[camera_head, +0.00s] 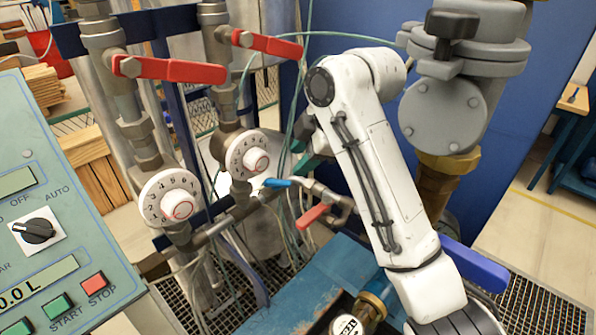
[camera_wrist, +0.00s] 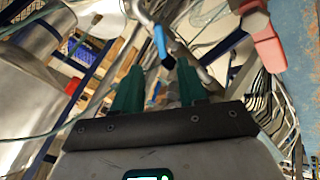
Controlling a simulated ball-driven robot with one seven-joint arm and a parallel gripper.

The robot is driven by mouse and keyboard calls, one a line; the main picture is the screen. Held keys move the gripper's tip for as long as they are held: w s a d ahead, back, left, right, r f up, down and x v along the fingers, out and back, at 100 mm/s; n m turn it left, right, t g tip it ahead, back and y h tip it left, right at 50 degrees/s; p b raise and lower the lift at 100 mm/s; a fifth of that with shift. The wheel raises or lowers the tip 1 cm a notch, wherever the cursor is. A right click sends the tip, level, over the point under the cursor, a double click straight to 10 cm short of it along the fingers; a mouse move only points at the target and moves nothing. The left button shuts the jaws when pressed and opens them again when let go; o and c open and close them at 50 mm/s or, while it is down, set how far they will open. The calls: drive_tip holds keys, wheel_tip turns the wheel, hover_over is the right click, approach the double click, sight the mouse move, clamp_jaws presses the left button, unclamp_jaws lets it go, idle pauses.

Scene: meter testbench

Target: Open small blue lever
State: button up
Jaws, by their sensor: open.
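The small blue lever (camera_head: 278,182) sits on a thin metal valve pipe near the middle of the head view, pointing left. It also shows in the wrist view (camera_wrist: 160,42), just beyond the gap between my fingertips. My gripper (camera_wrist: 158,72) is open, with two green fingers apart and nothing seen held between them. In the head view my gripper is mostly hidden behind my white arm, close to the right of the lever. I cannot tell whether a finger touches the lever.
A small red lever (camera_head: 314,215) hangs just below the blue one. Two large red levers (camera_head: 170,69) (camera_head: 267,43) and two white dials (camera_head: 168,199) (camera_head: 246,156) stand to the left. A large blue lever (camera_head: 474,263) is right of my arm. A control panel (camera_head: 60,220) fills the left.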

sight(280, 181)
drive_tip(key=p+x, duration=0.2)
drive_tip(key=x, duration=0.8)
drive_tip(key=shift+a+f, duration=0.2)
drive_tip(key=shift+f, duration=0.05)
clamp_jaws()
